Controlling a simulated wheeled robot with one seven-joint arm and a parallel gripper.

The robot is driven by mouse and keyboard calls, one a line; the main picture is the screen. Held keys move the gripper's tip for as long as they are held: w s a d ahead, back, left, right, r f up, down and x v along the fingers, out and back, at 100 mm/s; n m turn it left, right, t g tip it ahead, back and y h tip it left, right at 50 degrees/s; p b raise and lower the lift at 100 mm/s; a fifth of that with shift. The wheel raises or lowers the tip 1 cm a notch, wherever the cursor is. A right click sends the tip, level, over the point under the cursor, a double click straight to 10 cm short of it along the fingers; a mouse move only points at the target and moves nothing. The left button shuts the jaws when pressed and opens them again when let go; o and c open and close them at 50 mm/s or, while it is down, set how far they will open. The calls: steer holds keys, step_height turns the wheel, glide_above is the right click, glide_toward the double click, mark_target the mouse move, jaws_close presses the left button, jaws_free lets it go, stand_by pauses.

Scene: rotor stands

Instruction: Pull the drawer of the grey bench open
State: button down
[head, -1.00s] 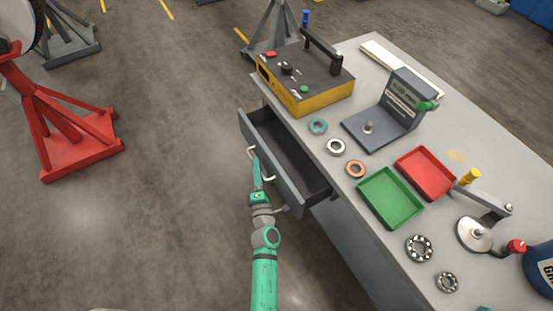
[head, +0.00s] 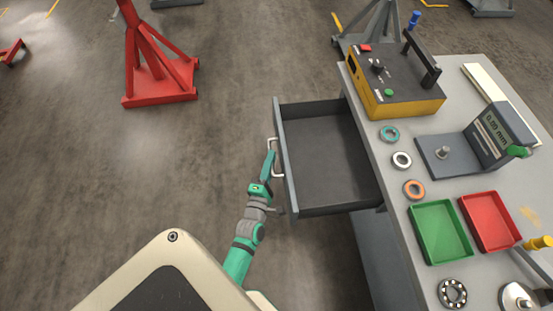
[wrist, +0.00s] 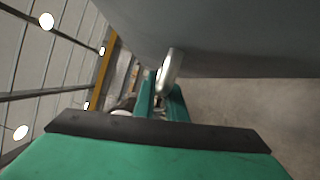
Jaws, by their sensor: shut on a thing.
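The grey bench (head: 455,85) stands at the right in the head view. Its drawer (head: 325,150) sticks far out to the left, and its dark inside looks empty. A pale bar handle (head: 272,158) is on the drawer's front. My gripper (head: 270,163) is shut on this handle, with my green arm reaching up to it from below. In the wrist view the handle (wrist: 170,72) stands between the green fingers (wrist: 160,98), close under the grey drawer front (wrist: 225,40).
On the bench top are a yellow-and-black box (head: 395,95), a gauge stand (head: 480,145), several rings, a green tray (head: 440,232) and a red tray (head: 490,222). A red stand (head: 160,80) is on the floor at upper left. The floor left of the drawer is clear.

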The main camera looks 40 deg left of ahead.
steer(key=shift+d, duration=0.1)
steer(key=c, duration=1.8)
jaws_free()
steer(key=shift+w, duration=0.1)
steer(key=v, duration=1.1)
steer(key=shift+w, duration=0.1)
